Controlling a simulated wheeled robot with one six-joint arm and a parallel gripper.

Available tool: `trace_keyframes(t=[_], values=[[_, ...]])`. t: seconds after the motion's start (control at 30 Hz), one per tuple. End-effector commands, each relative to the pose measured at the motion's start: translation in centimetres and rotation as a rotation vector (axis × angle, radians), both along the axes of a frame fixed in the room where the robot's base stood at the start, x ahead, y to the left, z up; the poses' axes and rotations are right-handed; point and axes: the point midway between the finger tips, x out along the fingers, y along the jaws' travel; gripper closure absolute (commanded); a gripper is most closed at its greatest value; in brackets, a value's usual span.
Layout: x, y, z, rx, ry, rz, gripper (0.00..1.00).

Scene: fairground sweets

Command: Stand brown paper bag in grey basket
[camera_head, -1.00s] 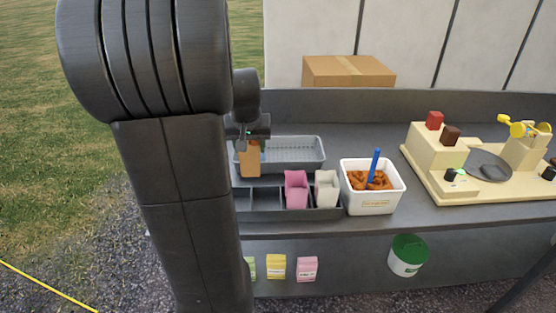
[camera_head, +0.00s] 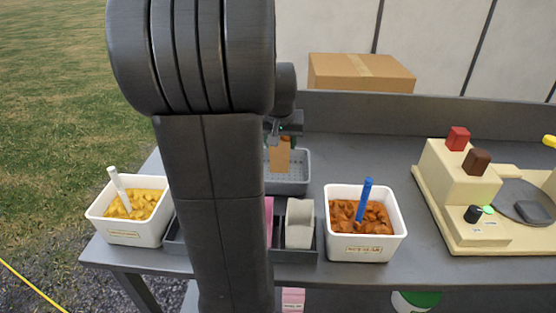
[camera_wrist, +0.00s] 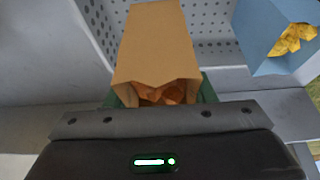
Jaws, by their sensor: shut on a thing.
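My gripper (camera_head: 284,138) is shut on the brown paper bag (camera_head: 279,156), gripping it near its open top. In the wrist view the bag (camera_wrist: 155,45) sits between green fingertips, with orange-brown pieces in its mouth. The bag hangs at the grey basket (camera_head: 293,187), a perforated tray at the back of the counter. My arm hides the basket's left part. The perforated basket wall (camera_wrist: 215,50) shows behind the bag in the wrist view. I cannot tell whether the bag touches the basket floor. A blue bag (camera_wrist: 262,38) with yellow pieces is to the right in the wrist view.
A white tub of orange-brown pieces with a blue scoop (camera_head: 345,245) stands right of a dark divided rack (camera_head: 296,256) holding pale and pink bags. A white tub of yellow pieces (camera_head: 130,233) stands left. A cream machine (camera_head: 455,190) is at right; a cardboard box (camera_head: 360,72) behind.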

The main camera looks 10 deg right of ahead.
Motion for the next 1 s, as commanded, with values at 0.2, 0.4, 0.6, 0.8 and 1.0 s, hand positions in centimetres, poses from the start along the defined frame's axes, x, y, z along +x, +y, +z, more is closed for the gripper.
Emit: trace_keyframes(t=[0.2, 0.4, 0.6, 0.8, 1.0], values=[[0.0, 0.0, -1.8, 0.0, 0.001, 0.0, 0.82], [0.0, 0.0, -4.5, -0.001, 0.001, 0.001, 0.82], [0.0, 0.0, -4.7, -0.001, -0.002, 0.0, 0.82], [0.0, 0.0, -5.1, 0.0, -0.001, 0.0, 0.48], [0.0, 0.0, -5.0, 0.0, -0.001, 0.0, 0.29]])
